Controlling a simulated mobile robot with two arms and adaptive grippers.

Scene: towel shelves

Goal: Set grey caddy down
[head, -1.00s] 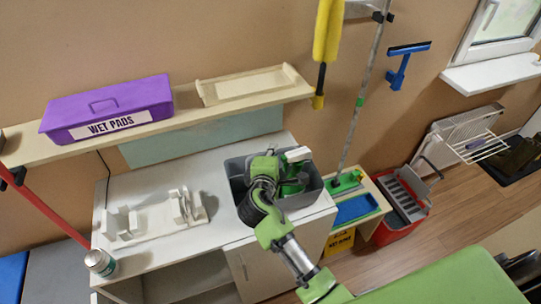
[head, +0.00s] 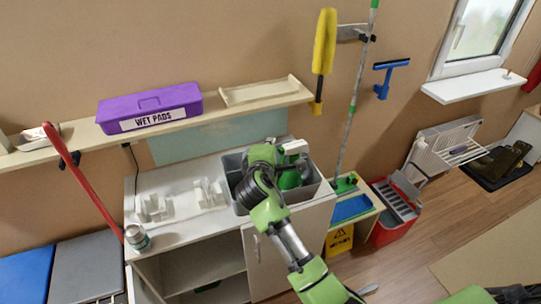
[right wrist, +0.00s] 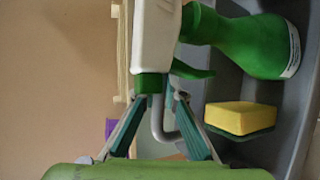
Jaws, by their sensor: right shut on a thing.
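The grey caddy (head: 306,194) is at the right end of the white counter, in the head view; I cannot tell whether its base touches the top. My right gripper (right wrist: 160,98) is shut on the caddy's grey handle, of which a bent part shows in the right wrist view. In the head view the right gripper (head: 264,160) is over the caddy and covers part of it. In the caddy are a green spray bottle (right wrist: 250,45) and a yellow sponge (right wrist: 240,116) with a green side. A white spray head (right wrist: 155,35) is close beside the fingertips. My left gripper is not in view.
The white counter (head: 185,230) bears white holders (head: 200,195) and a small can (head: 137,236). A shelf above carries the purple WET PADS box (head: 150,107) and a cream tray (head: 260,91). A red bucket (head: 392,222) stands at right.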

